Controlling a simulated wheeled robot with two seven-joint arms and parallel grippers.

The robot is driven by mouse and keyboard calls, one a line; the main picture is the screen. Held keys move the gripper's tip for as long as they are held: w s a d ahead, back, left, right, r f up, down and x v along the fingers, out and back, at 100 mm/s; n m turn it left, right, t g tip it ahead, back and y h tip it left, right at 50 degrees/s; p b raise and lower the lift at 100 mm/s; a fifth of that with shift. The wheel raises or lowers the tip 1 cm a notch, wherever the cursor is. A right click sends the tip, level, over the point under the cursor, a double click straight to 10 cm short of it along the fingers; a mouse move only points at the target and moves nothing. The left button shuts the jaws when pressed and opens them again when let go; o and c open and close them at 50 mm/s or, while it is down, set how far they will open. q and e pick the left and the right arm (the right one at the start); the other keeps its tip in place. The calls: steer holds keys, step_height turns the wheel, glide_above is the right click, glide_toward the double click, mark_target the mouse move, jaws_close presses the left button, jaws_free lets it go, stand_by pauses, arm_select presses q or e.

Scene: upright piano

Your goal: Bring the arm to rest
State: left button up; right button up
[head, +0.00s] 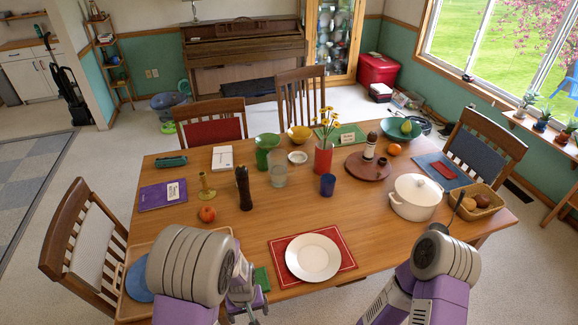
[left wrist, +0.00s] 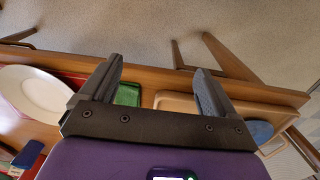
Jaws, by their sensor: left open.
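My left arm (head: 190,265) reaches in over the front left of the table, with a grey ribbed joint and purple links. My left gripper (head: 247,299) is at the table's front edge, near a green block-like item (head: 262,279). In the left wrist view my left gripper (left wrist: 160,82) has its two dark fingers wide apart with nothing between them. The green item (left wrist: 128,95) and a wooden tray (left wrist: 175,103) show beyond the fingers. My right arm (head: 445,256) is at the front right; its gripper cannot be made out.
The wooden table (head: 330,217) holds a white plate (head: 313,257) on a red mat (head: 281,247), a white pot (head: 416,197), a basket (head: 490,203) and a pepper mill (head: 243,188). A chair (head: 72,235) stands at the left. Bare floor lies before the table's front edge.

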arm_select(q)
steer(key=s+d+f+h+b, duration=0.1)
steer(key=s+f+h, duration=0.3)
steer(key=s+f, duration=0.4)
step_height(320, 180, down, 5)
steer(key=shift+s+d+r+t+b, duration=0.2)
steer(key=shift+s+d+t+b, duration=0.1)
steer(key=shift+d+b, duration=0.1)
arm_select(e)
steer(key=shift+w+f, duration=0.35)
steer(key=shift+f, duration=0.25)
steer(key=shift+w+f, duration=0.35)
steer(key=shift+f, duration=0.2)
